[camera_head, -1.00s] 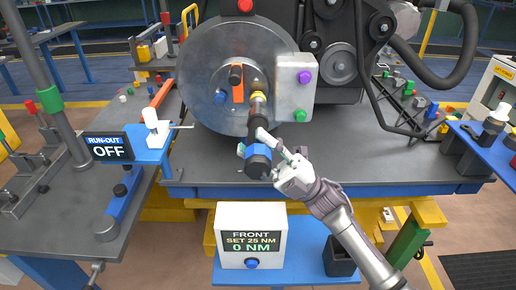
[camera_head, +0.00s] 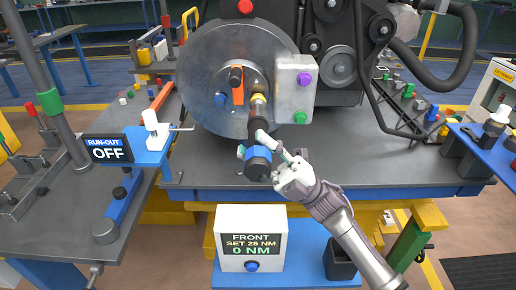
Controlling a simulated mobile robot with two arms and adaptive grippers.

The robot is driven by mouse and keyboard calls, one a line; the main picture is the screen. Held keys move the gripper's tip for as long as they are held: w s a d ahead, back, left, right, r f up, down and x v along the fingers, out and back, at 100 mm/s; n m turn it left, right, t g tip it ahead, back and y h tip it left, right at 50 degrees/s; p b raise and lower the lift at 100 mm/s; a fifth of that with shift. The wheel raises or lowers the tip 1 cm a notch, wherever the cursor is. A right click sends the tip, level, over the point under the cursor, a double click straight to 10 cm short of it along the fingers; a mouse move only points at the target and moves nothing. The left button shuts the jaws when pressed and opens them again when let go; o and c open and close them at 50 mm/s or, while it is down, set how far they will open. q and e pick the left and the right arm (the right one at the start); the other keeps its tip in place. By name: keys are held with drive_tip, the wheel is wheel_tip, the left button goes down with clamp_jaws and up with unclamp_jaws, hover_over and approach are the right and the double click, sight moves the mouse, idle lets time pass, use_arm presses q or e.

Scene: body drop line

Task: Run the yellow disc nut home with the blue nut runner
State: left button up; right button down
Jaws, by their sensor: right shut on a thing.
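The blue nut runner (camera_head: 258,155) is black with a blue band. My right gripper (camera_head: 268,150) is shut on it and holds it in front of the large grey disc (camera_head: 205,65). The runner's nose points up and away, at the yellow disc nut (camera_head: 258,98) right of the disc's centre. The nose meets or overlaps the nut in the picture; I cannot tell whether it is seated. A display box (camera_head: 251,240) below reads FRONT, SET 25 NM, 0 NM. My left gripper is not in view.
A grey box (camera_head: 295,85) with a purple and a green button stands right of the disc. A RUN-OUT OFF sign (camera_head: 109,149) and a gauge on a blue stand (camera_head: 152,140) are at the left. A dark bin (camera_head: 339,262) sits beside the display.

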sight(259, 163)
drive_tip(key=shift+w+d+r+b, duration=0.1)
drive_tip(key=shift+w+r+b, duration=0.15)
drive_tip(key=shift+b, duration=0.3)
idle(1.1)
drive_tip(key=shift+w+b, duration=0.3)
drive_tip(key=shift+b, duration=0.05)
idle(1.1)
drive_tip(key=shift+s, duration=0.1)
idle(0.4)
drive_tip(key=shift+s+f+p, duration=0.15)
drive_tip(key=shift+s+p, duration=0.45)
drive_tip(key=shift+s, duration=0.45)
drive_tip(key=shift+s+p, duration=0.3)
drive_tip(key=shift+s, duration=1.05)
